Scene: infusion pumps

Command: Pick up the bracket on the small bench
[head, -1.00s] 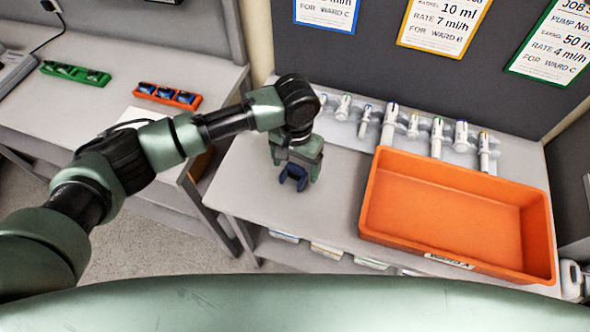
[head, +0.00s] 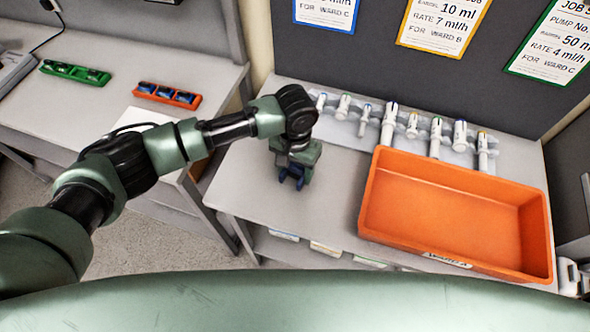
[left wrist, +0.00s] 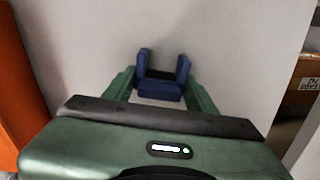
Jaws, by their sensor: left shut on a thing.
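The bracket (head: 290,181) is a small dark blue U-shaped piece. It is at the left part of the small bench (head: 325,205), below my left gripper (head: 294,170). In the left wrist view the bracket (left wrist: 162,84) lies between the two green fingers, its two prongs pointing away from the gripper. My left gripper (left wrist: 161,93) is shut on it. I cannot tell whether the bracket touches the bench top. My right gripper is not in view.
A large orange bin (head: 455,215) stands on the bench to the right. Several white syringes (head: 389,127) stand in a row at the back. A second desk on the left holds a green tray (head: 75,73) and an orange tray (head: 167,96). The bench around the bracket is clear.

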